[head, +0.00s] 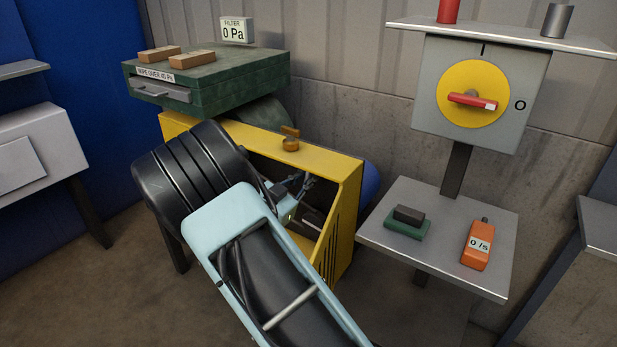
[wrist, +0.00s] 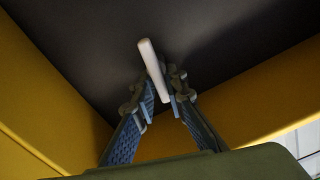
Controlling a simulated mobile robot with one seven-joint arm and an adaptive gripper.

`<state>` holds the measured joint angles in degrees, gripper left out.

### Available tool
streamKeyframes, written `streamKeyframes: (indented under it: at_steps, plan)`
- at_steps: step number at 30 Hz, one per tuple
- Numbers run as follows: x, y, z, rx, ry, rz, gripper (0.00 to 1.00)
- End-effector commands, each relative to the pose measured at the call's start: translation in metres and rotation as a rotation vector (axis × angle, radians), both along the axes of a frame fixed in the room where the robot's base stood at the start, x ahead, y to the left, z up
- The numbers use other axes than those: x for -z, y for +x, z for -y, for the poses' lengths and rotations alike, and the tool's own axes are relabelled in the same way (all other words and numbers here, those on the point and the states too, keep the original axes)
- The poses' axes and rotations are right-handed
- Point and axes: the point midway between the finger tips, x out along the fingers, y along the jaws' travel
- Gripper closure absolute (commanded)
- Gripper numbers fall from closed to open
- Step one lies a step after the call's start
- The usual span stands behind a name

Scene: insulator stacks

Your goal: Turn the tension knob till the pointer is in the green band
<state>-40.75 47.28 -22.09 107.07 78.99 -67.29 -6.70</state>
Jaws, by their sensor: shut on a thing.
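A pale bar (wrist: 151,62) stands out from a dark panel in the wrist view. My gripper (wrist: 163,97) has its two fingers closed on the bar's near end. I cannot tell whether this bar is part of the tension knob. In the head view my gripper (head: 296,190) is inside the open yellow housing (head: 348,178), partly hidden by my arm. A small orange-brown knob (head: 291,143) sits on the housing's top edge, apart from my gripper. I see no pointer or green band.
Yellow walls (wrist: 38,110) flank my gripper closely. A green box (head: 225,70) with two tan blocks stands behind. At right are a switch box with a red handle (head: 472,101) and a grey shelf (head: 400,251) bearing an orange meter (head: 474,255) reading 0 /s.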

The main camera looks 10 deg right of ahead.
Motion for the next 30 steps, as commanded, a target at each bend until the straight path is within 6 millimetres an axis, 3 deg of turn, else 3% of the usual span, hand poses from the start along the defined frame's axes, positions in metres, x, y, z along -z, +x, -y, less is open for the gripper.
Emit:
streamKeyframes:
  at_steps: [30]
  plan:
    - [0.0066,-0.0023,-0.0013,-0.001,0.035,0.018,1.00]
